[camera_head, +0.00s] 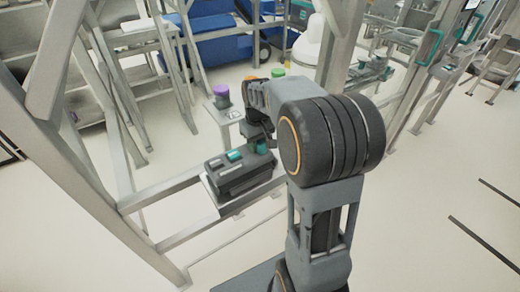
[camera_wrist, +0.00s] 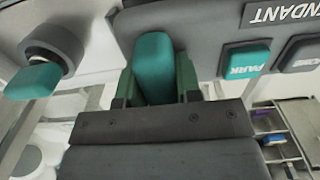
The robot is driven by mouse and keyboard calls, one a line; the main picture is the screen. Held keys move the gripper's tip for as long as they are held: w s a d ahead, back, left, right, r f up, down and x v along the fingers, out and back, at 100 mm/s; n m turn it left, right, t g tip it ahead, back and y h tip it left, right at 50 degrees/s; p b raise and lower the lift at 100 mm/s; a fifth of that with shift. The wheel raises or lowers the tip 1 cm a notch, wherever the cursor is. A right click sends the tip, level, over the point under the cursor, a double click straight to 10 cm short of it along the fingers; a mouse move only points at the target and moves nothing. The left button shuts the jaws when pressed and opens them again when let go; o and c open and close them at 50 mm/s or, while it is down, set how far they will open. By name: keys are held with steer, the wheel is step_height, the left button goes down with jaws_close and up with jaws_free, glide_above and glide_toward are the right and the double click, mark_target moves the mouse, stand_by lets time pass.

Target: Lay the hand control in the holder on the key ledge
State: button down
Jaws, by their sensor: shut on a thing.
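The key ledge (camera_head: 240,184) is a dark box with teal and grey keys on top, left of my arm in the head view. In the wrist view its dark face (camera_wrist: 205,25) carries an upside-down label ending "ENDANT" and a teal PARK key (camera_wrist: 245,62). My gripper (camera_head: 261,136) is at the ledge's far right end. The holder is not clearly visible.
A small stand with a purple-topped cup (camera_head: 221,95) is behind the ledge. Metal frame posts (camera_head: 105,120) stand at the left. A dark round part with a teal tab (camera_wrist: 35,80) is at the wrist view's left.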

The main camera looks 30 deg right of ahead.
steer(key=shift+w+d+f, duration=0.5)
steer(key=shift+d+f, duration=0.05)
steer(key=shift+f, duration=0.25)
step_height(320, 180, down, 2)
steer(key=shift+w+d+f, duration=0.1)
steer(key=shift+w, duration=0.05)
steer(key=shift+f, duration=0.6)
steer(key=shift+f, duration=0.1)
steer(key=c, duration=0.8)
jaws_free()
steer(key=shift+f, duration=0.1)
